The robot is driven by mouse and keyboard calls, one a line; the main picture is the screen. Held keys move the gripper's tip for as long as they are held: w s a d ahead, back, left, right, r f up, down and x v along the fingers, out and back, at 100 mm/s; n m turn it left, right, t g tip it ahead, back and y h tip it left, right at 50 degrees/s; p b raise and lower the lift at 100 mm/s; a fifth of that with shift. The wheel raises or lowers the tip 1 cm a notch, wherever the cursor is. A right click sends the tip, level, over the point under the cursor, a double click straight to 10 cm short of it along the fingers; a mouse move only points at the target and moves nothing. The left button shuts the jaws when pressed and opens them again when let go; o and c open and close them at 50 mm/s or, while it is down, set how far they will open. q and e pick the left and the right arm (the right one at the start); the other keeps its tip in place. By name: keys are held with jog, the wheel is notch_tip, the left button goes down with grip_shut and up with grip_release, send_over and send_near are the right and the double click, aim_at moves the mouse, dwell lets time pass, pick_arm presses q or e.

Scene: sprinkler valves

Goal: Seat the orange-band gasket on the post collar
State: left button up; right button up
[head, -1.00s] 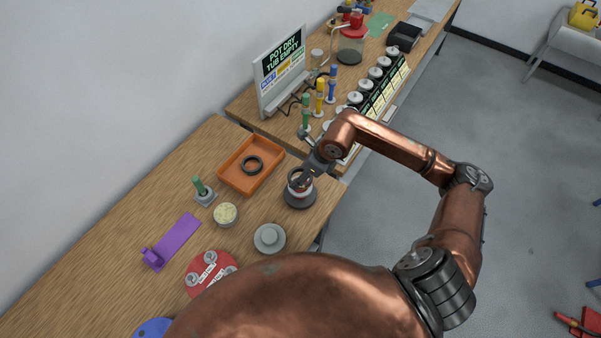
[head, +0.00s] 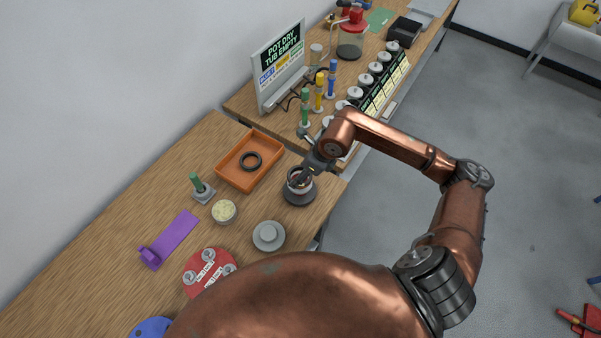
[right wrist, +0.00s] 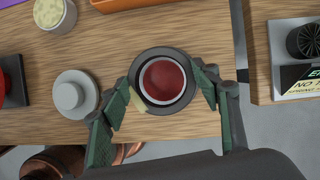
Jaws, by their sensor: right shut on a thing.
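My right gripper (head: 306,176) is at the top of the post (head: 297,189), which stands on a dark round base (head: 299,199). In the right wrist view its two green-padded fingers (right wrist: 168,85) close from both sides on a dark ring, which I take for the gasket (right wrist: 150,57). The ring encircles the red round post top (right wrist: 165,80). Its orange band cannot be made out, and the fingers hide its sides. I cannot tell whether it rests on the collar. My left gripper is not in view.
A sign (head: 281,67) and several valves stand beyond.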

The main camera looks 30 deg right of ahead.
jog(key=shift+f+b, duration=0.9)
jog(key=shift+f, duration=0.25)
dwell(0.4)
jog(key=o, duration=1.2)
jog(key=shift+p+v, duration=1.9)
jog(key=shift+v, duration=2.2)
jog(key=shift+a, duration=0.1)
